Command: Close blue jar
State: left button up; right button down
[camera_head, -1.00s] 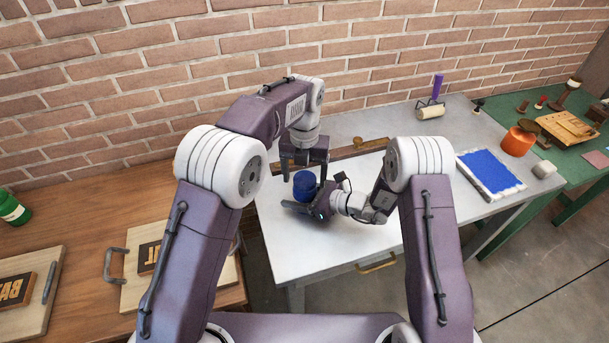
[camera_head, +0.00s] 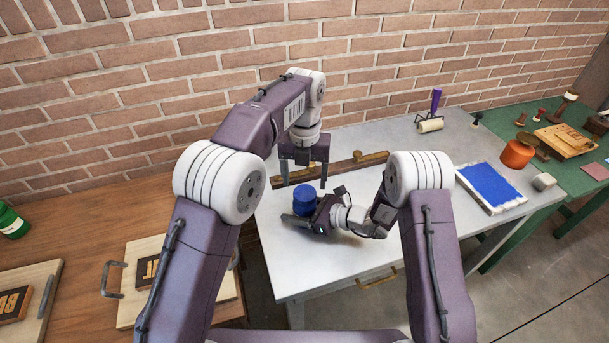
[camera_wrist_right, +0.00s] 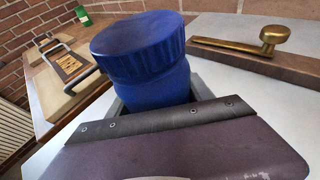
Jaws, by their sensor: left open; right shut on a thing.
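The blue jar (camera_head: 305,208) stands on the grey table. Its wide ribbed blue lid (camera_head: 304,191) sits on top. In the right wrist view the jar body (camera_wrist_right: 160,88) rises from between the jaws, and the lid (camera_wrist_right: 138,48) overhangs it; whether it is fully tightened I cannot tell. My right gripper (camera_head: 306,215) comes in low from the right and is shut on the jar body. My left gripper (camera_head: 304,181) points down just above the lid. Its fingers are open and spread apart, with a visible gap between them and the lid.
A dark wooden bar (camera_head: 345,168) with a brass knob lies behind the jar, near the brick wall. A roller (camera_head: 431,124) and a blue ink pad (camera_head: 490,186) are farther right. An orange jar (camera_head: 517,153) stands on the green table. The front of the grey table is clear.

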pick_arm(q)
jog(key=n, duration=0.5)
jog(key=shift+s, duration=0.1)
jog(key=n, duration=0.3)
jog(key=shift+a+n, duration=0.1)
jog(key=shift+n, duration=0.2)
jog(key=n, duration=0.6)
jog(key=shift+s+r, duration=0.1)
jog(key=shift+r, duration=0.05)
jog(key=n, duration=0.4)
jog(key=shift+r, duration=0.1)
jog(key=n, duration=0.6)
jog(key=shift+r, duration=0.2)
jog(key=n, duration=0.7)
jog(key=shift+r, duration=0.2)
jog(key=n, duration=0.6)
jog(key=shift+r+n, duration=0.2)
jog(key=shift+n, duration=0.2)
jog(key=n, duration=0.6)
jog(key=shift+r, duration=0.2)
jog(key=n, duration=0.3)
jog(key=shift+r+n, duration=0.1)
jog(key=shift+n, duration=0.3)
jog(key=n, duration=0.5)
jog(key=shift+r+n, duration=0.25)
jog(key=shift+n, duration=0.15)
jog(key=n, duration=0.5)
jog(key=shift+w+r, duration=0.25)
jog(key=shift+w, duration=0.3)
